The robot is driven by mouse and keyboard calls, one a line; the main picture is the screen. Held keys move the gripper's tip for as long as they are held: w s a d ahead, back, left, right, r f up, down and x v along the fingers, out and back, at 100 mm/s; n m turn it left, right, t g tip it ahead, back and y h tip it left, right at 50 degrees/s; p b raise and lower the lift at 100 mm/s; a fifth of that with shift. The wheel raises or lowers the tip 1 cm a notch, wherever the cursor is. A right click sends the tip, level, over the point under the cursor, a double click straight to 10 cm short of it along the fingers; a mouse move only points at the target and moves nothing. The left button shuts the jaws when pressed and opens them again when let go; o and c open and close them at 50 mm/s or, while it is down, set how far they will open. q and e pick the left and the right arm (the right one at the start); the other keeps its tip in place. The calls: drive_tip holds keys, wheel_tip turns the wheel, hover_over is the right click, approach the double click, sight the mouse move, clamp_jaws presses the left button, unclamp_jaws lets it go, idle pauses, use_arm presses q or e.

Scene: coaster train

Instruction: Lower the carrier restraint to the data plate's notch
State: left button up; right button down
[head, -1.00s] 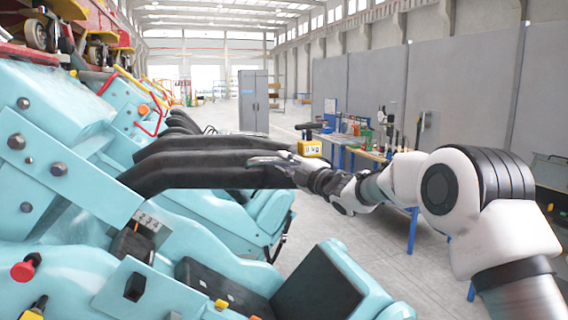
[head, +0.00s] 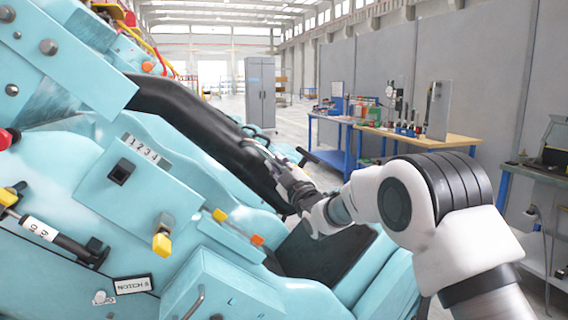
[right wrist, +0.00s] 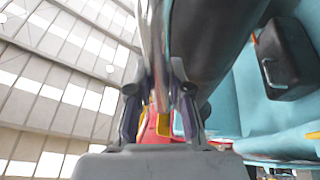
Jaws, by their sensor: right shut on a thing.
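The carrier restraint (head: 200,115) is a thick black padded bar. It slopes from the upper left down to the right over the teal carrier in the head view. My right gripper (head: 262,155) is shut at its lower right end. In the right wrist view, the gripper (right wrist: 158,90) has its fingers close together, with the black restraint (right wrist: 215,45) beside them on the right. The data plate (head: 146,148) is a small white strip marked 1 2 3 4 on the teal side panel. I cannot make out its notch clearly. My left gripper is not in view.
The teal carrier (head: 150,200) fills the left and bottom. A yellow-tipped lever (head: 163,243) and a black seat pad (head: 325,250) are near the restraint. Workbenches (head: 425,140) and a grey cabinet (head: 260,92) stand farther back, with open floor between.

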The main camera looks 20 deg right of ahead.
drive_tip(key=shift+a+f, duration=0.15)
drive_tip(key=shift+f, duration=0.2)
drive_tip(key=c, duration=1.2)
unclamp_jaws()
drive_tip(key=shift+o, duration=0.7)
drive_tip(key=shift+w+a, duration=0.15)
drive_tip(key=shift+w, duration=0.1)
drive_tip(key=shift+s, duration=0.35)
drive_tip(key=v, duration=1.1)
drive_tip(key=shift+s+f, duration=0.15)
drive_tip(key=shift+f, duration=0.05)
